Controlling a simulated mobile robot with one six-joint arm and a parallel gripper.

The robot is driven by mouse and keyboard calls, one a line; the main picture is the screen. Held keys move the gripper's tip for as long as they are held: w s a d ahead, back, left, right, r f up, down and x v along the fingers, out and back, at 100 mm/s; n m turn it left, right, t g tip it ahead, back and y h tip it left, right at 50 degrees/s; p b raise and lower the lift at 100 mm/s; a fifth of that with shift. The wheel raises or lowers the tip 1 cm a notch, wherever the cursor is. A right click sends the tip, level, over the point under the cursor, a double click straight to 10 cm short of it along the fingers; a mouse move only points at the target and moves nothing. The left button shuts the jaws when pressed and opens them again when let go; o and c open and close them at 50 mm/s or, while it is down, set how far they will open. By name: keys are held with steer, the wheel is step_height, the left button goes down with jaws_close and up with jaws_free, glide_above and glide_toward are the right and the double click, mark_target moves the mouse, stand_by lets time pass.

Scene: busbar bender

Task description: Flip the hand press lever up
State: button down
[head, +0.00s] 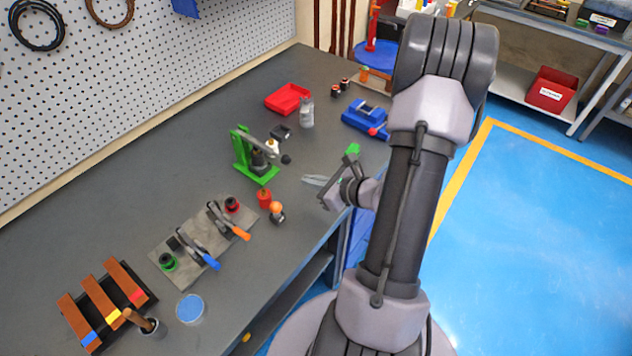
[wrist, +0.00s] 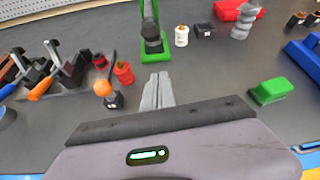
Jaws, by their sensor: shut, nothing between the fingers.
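The hand press (head: 241,158) has a green frame and stands on the bench in the middle of the head view. Its grey lever (head: 262,144) slopes down to the right and ends in a black knob (head: 286,159). In the wrist view the green press (wrist: 150,14) stands straight ahead, and its dark lever end or ram hides part of the frame. My gripper (head: 312,180) is to the right of the press, near the bench's front edge. Its fingers (wrist: 159,80) are shut and empty, pointing at the press and apart from it.
A red bottle (head: 264,198) and an orange-knobbed part (head: 277,212) stand in front of the press. A plate with blue and orange lever clamps (head: 185,240) lies to the left. A red tray (head: 288,98) and a blue device (head: 366,119) are behind. A green block (wrist: 272,90) is at right.

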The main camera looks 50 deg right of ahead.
steer(key=b+x, duration=0.1)
steer(key=x, duration=0.4)
steer(key=shift+w+a+r, duration=0.1)
steer(key=shift+w+r, duration=0.05)
steer(key=shift+r, duration=0.05)
step_height(320, 180, up, 3)
steer(key=shift+a+f, duration=0.15)
steer(key=shift+w+r, duration=0.15)
steer(key=shift+r, duration=0.3)
steer(key=shift+a, duration=0.1)
